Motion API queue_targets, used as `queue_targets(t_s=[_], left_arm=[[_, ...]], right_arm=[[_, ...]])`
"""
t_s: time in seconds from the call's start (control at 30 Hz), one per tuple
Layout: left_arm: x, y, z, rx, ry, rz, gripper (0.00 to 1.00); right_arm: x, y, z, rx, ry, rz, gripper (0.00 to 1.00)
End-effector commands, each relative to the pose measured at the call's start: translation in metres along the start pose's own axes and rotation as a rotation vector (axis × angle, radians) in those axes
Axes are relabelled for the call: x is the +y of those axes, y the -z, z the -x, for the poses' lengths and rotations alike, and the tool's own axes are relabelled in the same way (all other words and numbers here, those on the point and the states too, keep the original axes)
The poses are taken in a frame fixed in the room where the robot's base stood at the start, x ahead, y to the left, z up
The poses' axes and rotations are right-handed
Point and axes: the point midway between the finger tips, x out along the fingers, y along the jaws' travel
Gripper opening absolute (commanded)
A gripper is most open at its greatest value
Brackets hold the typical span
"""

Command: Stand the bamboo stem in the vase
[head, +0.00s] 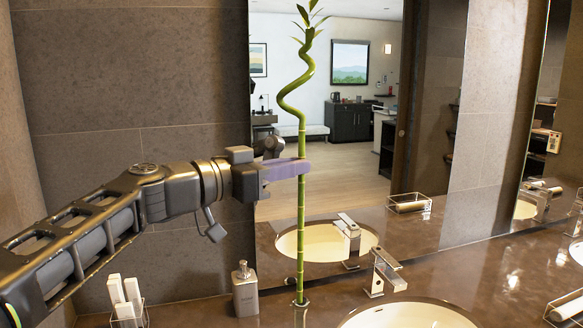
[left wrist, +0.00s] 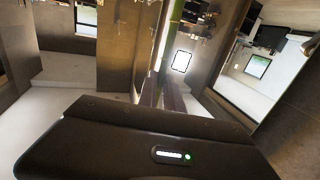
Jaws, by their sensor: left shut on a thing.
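The green bamboo stem (head: 301,215) is upright, with a spiral and leaves at its top. My left gripper (head: 300,169) is shut on the stem at about mid-height, with its purple fingers reaching across it. The stem also shows in the left wrist view (left wrist: 164,42), passing the fingers (left wrist: 163,95). The stem's lower end meets a small shiny rim, which looks like the mouth of the vase (head: 301,304), at the bottom of the head view. The vase's body is cut off or hidden, and how deep the stem sits cannot be told. My right gripper is not in view.
A grey soap bottle (head: 245,290) stands left of the stem. A wire holder with white items (head: 126,302) is farther left. A faucet (head: 385,271) and white basin (head: 408,316) are to the right. A mirror (head: 345,170) stands behind the counter (head: 480,275).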

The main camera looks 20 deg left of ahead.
Motion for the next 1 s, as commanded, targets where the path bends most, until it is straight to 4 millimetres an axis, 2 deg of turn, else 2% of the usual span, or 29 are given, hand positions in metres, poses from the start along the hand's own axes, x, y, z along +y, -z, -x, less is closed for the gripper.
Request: queue_targets(t_s=[0.33,0.93,1.0], left_arm=[[0.0001,-0.0006,-0.0001,0.001,0.000,0.000,0.00],[0.0001,0.0003,0.0000,0.001,0.000,0.001,0.00],[0.0002,-0.0052,-0.0002,0.001,0.000,0.001,0.00]], right_arm=[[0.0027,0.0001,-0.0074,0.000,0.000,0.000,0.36],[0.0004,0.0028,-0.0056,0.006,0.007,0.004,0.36],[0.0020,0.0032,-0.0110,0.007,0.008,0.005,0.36]])
